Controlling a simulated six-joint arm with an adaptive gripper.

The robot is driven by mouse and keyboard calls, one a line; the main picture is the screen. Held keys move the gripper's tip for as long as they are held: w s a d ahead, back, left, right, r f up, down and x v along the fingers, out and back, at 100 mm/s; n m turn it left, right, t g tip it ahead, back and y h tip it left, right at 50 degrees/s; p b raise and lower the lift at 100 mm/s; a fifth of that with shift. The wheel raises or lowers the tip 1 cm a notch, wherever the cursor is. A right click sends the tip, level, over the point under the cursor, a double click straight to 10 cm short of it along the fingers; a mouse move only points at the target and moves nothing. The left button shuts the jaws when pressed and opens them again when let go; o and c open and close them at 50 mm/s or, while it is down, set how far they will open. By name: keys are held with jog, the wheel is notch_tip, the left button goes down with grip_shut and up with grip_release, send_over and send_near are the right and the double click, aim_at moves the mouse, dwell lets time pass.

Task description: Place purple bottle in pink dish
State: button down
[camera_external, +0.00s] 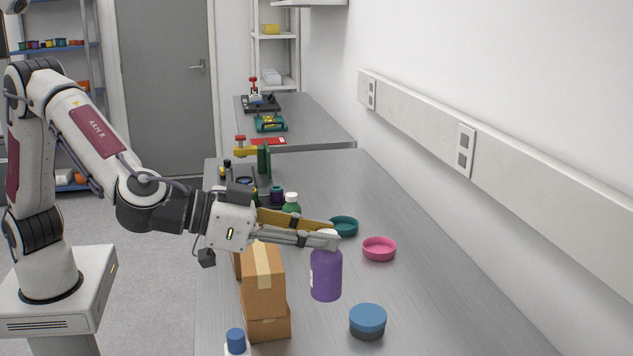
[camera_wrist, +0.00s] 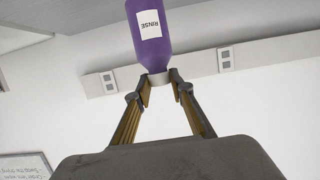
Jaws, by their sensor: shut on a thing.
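The purple bottle (camera_external: 326,274) hangs upright from my gripper (camera_external: 330,240), which is shut on its white cap. In the wrist view the purple bottle (camera_wrist: 148,30) shows a white label reading "RINSE", with my gripper's fingertips (camera_wrist: 159,78) on either side of its pale cap. In the external view the bottle appears above the table, though its exact height is hard to tell. The pink dish (camera_external: 379,249) lies on the table to the right of the bottle and farther back. It looks empty and is apart from the bottle.
Stacked cardboard boxes (camera_external: 264,290) stand left of the bottle. A blue-lidded round container (camera_external: 367,321) is at front right. A teal dish (camera_external: 344,226) and a green bottle (camera_external: 291,204) are behind my gripper. A blue-capped bottle (camera_external: 236,342) is at the front. The wall rail (camera_external: 530,187) runs along the right.

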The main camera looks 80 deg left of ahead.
jog(key=w+a+n+y, duration=0.1)
jog(key=w+a, duration=0.7)
jog(key=a, duration=0.4)
jog(key=w+a, duration=0.7)
jog(key=a, duration=0.4)
jog(key=w+a+n+y, duration=0.1)
jog(key=w+a, duration=0.7)
jog(key=a, duration=0.4)
jog(key=shift+s+f, duration=0.15)
jog(key=shift+f, duration=1.1)
jog(key=shift+s+f, duration=0.1)
jog(key=shift+f, duration=1.1)
notch_tip(320, 180, down, 6)
jog(key=shift+f, duration=0.15)
jog(key=shift+f, duration=0.1)
jog(key=shift+f, duration=1.75)
jog(key=shift+f, duration=0.1)
